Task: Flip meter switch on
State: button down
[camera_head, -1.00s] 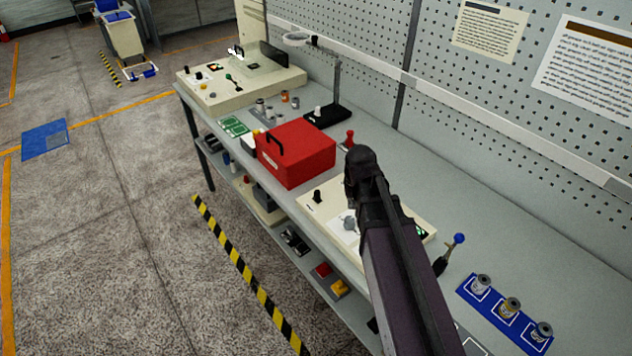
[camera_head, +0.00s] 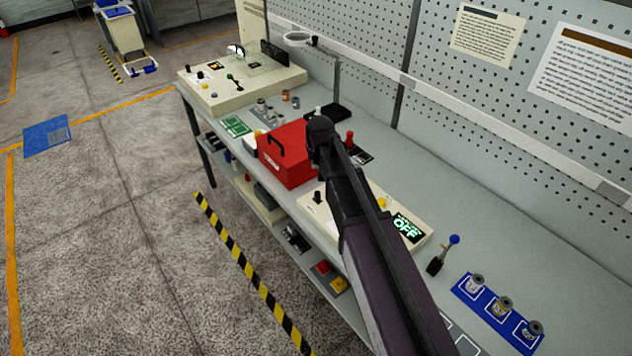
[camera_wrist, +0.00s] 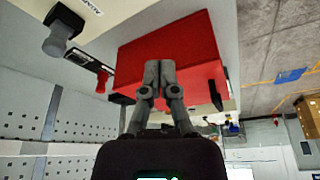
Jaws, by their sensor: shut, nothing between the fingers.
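A cream meter panel (camera_head: 425,243) stands on the bench, with a lit display (camera_head: 408,228) reading OFF in green. A black knob (camera_head: 317,196) and a yellow part (camera_head: 382,203) also show on it. My forearm hides much of its middle, and I cannot tell which part is the switch. My gripper (camera_wrist: 158,66) is shut and empty, with its fingers together in front of the red box in the wrist view. In the head view, the end of my arm is above the bench by the red box, and the fingertips are not clearly visible.
The red box (camera_head: 285,152) has a black handle. A blue-ball lever (camera_head: 443,255) and a blue tray (camera_head: 499,312) with several cans are at the right. The bench by the pegboard is mostly clear.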

aim_at(321, 198)
jog(key=shift+f, duration=0.1)
jog(key=b+x, duration=0.9)
jog(key=x, duration=0.1)
jog(key=shift+s+d, duration=0.2)
jog(key=shift+s, duration=0.8)
jog(key=shift+s+d, duration=0.15)
jog(key=shift+s, duration=0.9)
jog(key=shift+s+d, duration=0.55)
jog(key=shift+s, duration=0.15)
jog(key=shift+s+d, duration=0.5)
jog(key=shift+s, duration=0.25)
jog(key=shift+w, duration=0.2)
